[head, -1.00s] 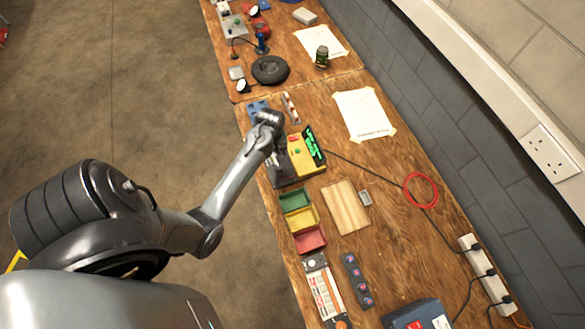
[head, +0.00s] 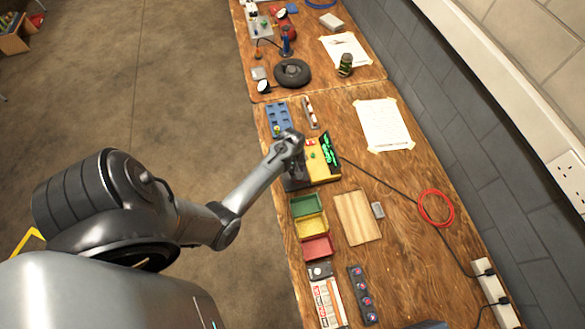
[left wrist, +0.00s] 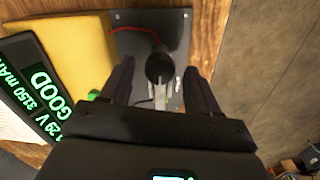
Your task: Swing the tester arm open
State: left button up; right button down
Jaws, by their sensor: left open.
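The tester is a yellow box (head: 322,170) on the bench with a green-lit display (head: 329,149) and a dark base plate (head: 293,184) at its left. In the left wrist view the display (left wrist: 40,92) reads GOOD, and the dark plate (left wrist: 128,42) carries a round black knob or arm end (left wrist: 159,68) with a pale strip below it. My left gripper (head: 294,165) is above this plate. Its open fingers (left wrist: 158,80) stand on either side of the black part, apparently not pinching it. The rest of the tester arm is hidden. My right gripper is out of view.
A blue tray (head: 278,118) lies just beyond the tester. Green (head: 306,205), yellow (head: 311,227) and red (head: 317,247) bins stand nearer, beside a wooden board (head: 357,218). A black cable (head: 375,173) runs right from the tester.

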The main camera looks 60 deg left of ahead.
pick_arm(q)
jog(key=shift+f, duration=0.1)
jog(key=shift+c, duration=0.2)
grip_shut()
